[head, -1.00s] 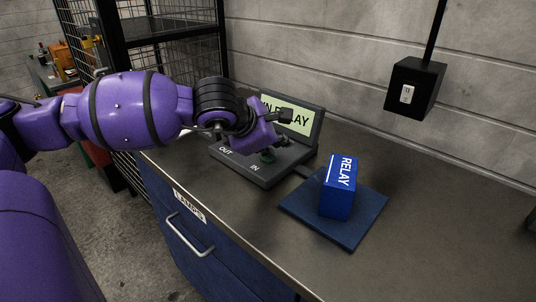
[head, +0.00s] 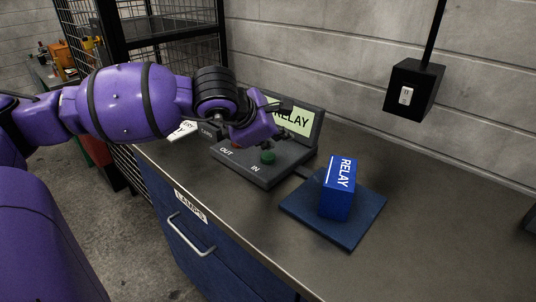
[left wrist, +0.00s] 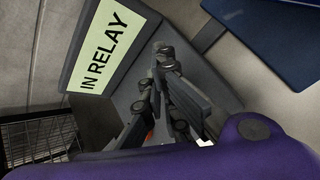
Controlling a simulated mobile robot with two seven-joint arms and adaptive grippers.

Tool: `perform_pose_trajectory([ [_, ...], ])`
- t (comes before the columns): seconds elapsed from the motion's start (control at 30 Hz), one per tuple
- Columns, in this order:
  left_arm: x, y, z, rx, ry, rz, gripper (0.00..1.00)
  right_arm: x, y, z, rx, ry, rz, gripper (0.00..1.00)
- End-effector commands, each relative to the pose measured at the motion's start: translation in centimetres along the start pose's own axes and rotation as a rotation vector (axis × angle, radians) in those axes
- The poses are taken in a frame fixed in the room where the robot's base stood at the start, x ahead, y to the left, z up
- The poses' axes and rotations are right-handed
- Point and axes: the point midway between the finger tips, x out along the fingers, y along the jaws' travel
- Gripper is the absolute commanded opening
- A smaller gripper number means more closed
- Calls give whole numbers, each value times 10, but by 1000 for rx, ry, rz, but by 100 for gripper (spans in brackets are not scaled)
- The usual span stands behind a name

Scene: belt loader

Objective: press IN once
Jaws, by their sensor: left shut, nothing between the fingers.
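The control box (head: 262,178) on the bench has a green button (head: 267,157) by the word IN and a red button (head: 237,147) by the word OUT. Its upright display (head: 296,118) reads IN RELAY in the left wrist view (left wrist: 108,45); my gripper covers part of it in the head view. My left gripper (head: 277,112) is shut and empty, above the box and apart from the green button. Its closed fingers (left wrist: 160,85) also show in the left wrist view. My right gripper is not in view.
A blue block marked RELAY (head: 339,190) stands on a blue plate (head: 345,233) right of the box. A black wall box (head: 412,88) hangs above. A wire-mesh rack (head: 165,50) stands behind my left arm.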

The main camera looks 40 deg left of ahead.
Motion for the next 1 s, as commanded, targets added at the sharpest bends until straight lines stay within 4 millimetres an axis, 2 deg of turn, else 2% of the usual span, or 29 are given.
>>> perform_pose_trajectory([
  [0.43, -32, 23, 23, 0, -2, 3, 0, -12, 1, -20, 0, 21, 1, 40],
  [1.0, -32, 24, 24, 0, -1, 1, 0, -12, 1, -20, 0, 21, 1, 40],
])
